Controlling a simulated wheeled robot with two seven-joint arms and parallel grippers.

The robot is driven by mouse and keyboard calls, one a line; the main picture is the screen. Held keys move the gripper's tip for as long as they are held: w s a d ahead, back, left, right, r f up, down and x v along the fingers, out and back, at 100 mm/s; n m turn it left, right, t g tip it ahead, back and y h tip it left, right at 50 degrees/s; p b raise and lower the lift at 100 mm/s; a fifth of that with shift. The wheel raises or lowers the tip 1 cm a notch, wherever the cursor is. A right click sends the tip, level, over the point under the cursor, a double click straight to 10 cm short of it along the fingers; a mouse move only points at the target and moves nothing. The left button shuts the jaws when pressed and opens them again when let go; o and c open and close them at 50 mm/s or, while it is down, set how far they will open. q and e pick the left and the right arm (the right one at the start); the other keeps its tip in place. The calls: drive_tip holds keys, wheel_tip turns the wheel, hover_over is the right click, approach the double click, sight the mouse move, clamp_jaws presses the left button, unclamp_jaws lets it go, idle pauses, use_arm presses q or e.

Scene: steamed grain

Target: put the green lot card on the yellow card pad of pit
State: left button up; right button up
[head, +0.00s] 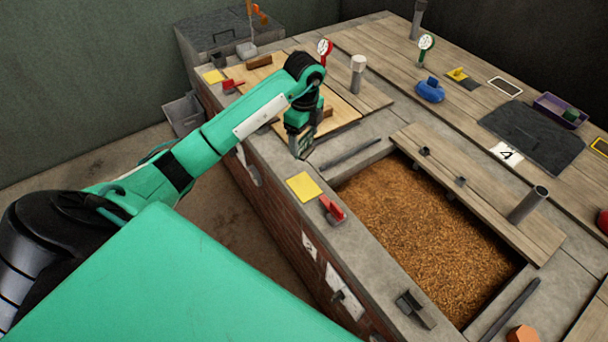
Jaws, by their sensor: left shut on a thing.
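My left gripper (301,136) points down over the near stone edge of the pit block. It is shut on the green lot card (304,147), a small dark-green flat piece at its fingertips, partly hidden by the fingers. A yellow card pad (304,186) lies on the stone rim beside the open grain pit (415,225), just below the gripper in the picture. Another yellow card pad (213,76) lies at the far left on the rim by the boarded section. My right gripper is not in view.
A red clip-like fixture (332,210) stands right beside the nearer pad. A dark metal bracket (415,309) sits farther along the rim. A dark bar (350,154) lies across the pit's far end. A loose plank (478,190) spans the pit's right side, with a grey pipe (528,204) on it.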

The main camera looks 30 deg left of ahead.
use_arm(q)
wheel_tip(320, 180, down, 14)
drive_tip(key=shift+f+p, duration=0.25)
drive_tip(key=shift+p, duration=0.15)
drive_tip(key=shift+f, duration=0.35)
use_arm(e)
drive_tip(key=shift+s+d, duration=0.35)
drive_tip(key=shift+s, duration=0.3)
use_arm(q)
drive_tip(key=shift+f, duration=0.2)
drive_tip(key=o, duration=1)
drive_tip(key=shift+c, duration=0.2)
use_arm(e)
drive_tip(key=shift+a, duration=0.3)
use_arm(q)
drive_tip(key=shift+r, duration=0.1)
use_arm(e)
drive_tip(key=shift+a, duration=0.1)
